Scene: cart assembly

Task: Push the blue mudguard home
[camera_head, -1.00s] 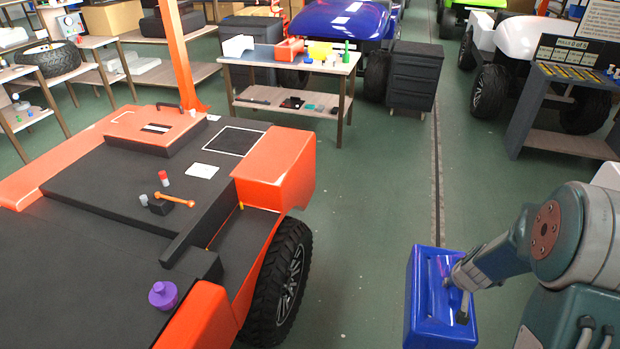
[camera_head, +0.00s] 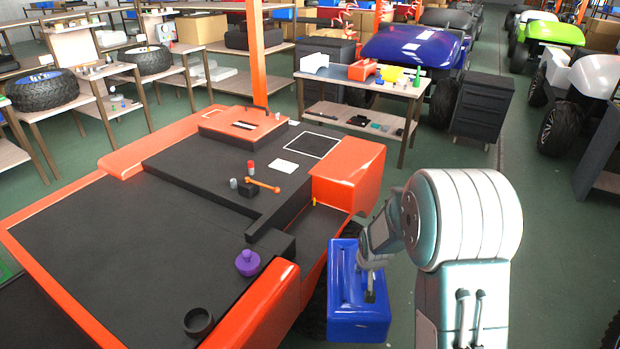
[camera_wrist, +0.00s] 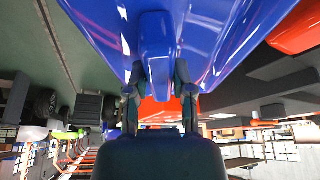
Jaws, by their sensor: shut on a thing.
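The blue mudguard (camera_head: 357,318) is held in the air at the right side of the orange and black cart (camera_head: 190,205). My gripper (camera_head: 371,280) is shut on the mudguard's raised grip. In the wrist view the mudguard (camera_wrist: 220,30) fills the top, and the two fingers of my gripper (camera_wrist: 157,85) clamp its blue grip from both sides. The mudguard overlaps the wheel area below the cart's orange corner block (camera_head: 347,178) in the head view. The wheel is mostly hidden behind it. I cannot tell whether mudguard and cart touch.
On the cart lie a purple knob (camera_head: 247,263), a black ring (camera_head: 198,322), an orange lever (camera_head: 263,185) and a white card (camera_head: 284,166). A work table (camera_head: 345,84) and a dark drawer cabinet (camera_head: 483,108) stand behind.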

